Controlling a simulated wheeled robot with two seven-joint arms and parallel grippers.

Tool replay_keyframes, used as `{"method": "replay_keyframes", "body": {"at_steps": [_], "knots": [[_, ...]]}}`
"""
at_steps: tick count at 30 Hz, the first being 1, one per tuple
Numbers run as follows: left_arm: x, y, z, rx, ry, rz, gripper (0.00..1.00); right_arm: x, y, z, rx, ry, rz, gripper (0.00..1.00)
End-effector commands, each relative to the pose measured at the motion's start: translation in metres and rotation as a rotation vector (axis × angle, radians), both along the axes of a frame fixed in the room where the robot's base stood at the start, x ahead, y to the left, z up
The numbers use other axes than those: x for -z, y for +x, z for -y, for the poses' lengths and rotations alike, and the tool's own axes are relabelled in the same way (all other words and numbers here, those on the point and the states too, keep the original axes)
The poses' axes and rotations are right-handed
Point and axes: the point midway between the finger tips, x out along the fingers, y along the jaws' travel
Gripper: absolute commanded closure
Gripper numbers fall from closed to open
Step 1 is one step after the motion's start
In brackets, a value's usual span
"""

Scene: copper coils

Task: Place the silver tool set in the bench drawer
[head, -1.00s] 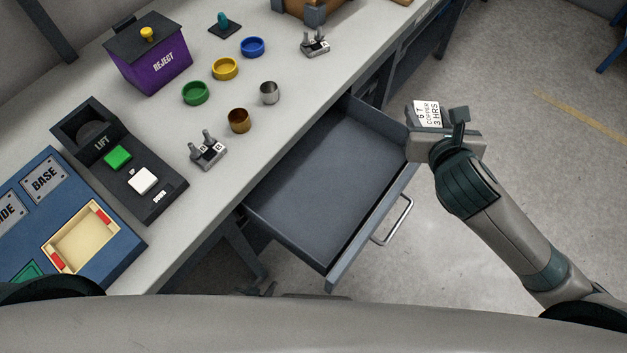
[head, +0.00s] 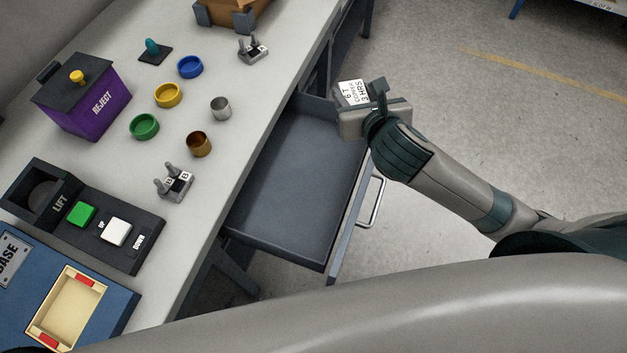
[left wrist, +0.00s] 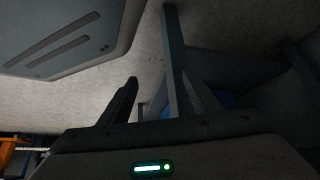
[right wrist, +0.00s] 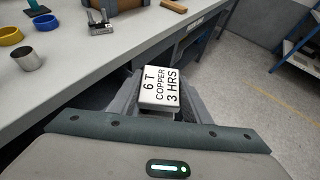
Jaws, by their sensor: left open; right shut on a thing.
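Two silver-grey blocks with upright pegs stand on the bench: a near one (head: 175,182) and a far one (head: 253,48). I cannot tell which is the silver tool set. The bench drawer (head: 290,190) is pulled out and its visible inside is empty. My right gripper (head: 358,108) is shut on a white-faced block marked "6 T COPPER 3 HRS" (right wrist: 160,90), near the drawer's far right corner. My left gripper (left wrist: 150,60) is open with nothing visible between its fingers; it is outside the head view.
On the bench are green (head: 144,126), yellow (head: 168,95) and blue (head: 190,67) rings, a silver cup (head: 221,108), a copper cup (head: 199,144), a purple reject box (head: 95,105) and a lift control box (head: 85,215). Open floor lies right of the drawer.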

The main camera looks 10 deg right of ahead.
Motion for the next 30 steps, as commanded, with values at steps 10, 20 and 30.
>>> {"method": "replay_keyframes", "body": {"at_steps": [10, 20, 30], "knots": [[-0.026, -0.049, -0.021, -0.002, 0.043, -0.134, 0.43, -0.008, 0.042, -0.003, 0.115, 0.001, -0.003, 0.93], [-0.061, -0.13, -0.054, -0.007, 0.104, -0.334, 0.43, 0.023, 0.065, -0.019, 0.207, 0.0, -0.008, 0.93], [-0.09, -0.192, -0.079, -0.013, 0.147, -0.482, 0.43, 0.068, 0.05, -0.053, 0.195, 0.0, -0.002, 0.93]]}}
